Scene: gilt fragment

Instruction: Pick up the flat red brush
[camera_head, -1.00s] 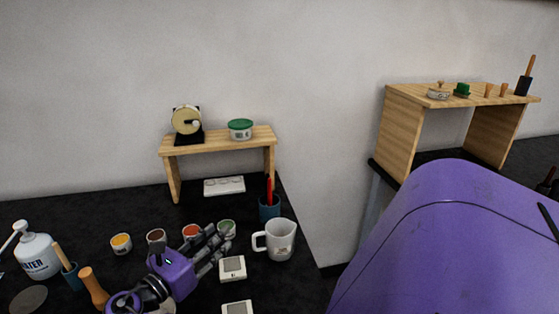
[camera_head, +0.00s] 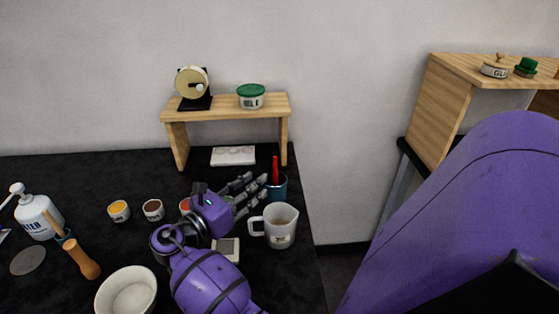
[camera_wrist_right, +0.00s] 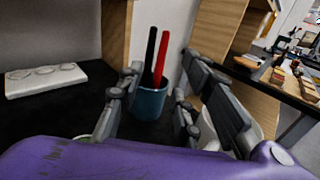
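The flat red brush (camera_head: 275,170) stands upright in a dark blue cup (camera_head: 279,188) near the table's right edge. In the right wrist view the red brush (camera_wrist_right: 160,58) leans beside a black handle (camera_wrist_right: 150,50) in the same blue cup (camera_wrist_right: 149,102). My right gripper (camera_head: 252,192) is open, its fingers pointing at the cup from the left. In the right wrist view the fingers of my right gripper (camera_wrist_right: 157,100) spread to both sides of the cup, nearer the camera; no grip on the brush shows. The brush's lower end is hidden inside the cup. My left gripper is not in view.
A white mug (camera_head: 281,226) stands close in front of the cup. A wooden shelf (camera_head: 228,113) with a green-lidded tub (camera_head: 251,97) stands behind. A white palette (camera_head: 233,156) lies under it. Small paint pots (camera_head: 153,209) and a white bowl (camera_head: 127,292) are to the left.

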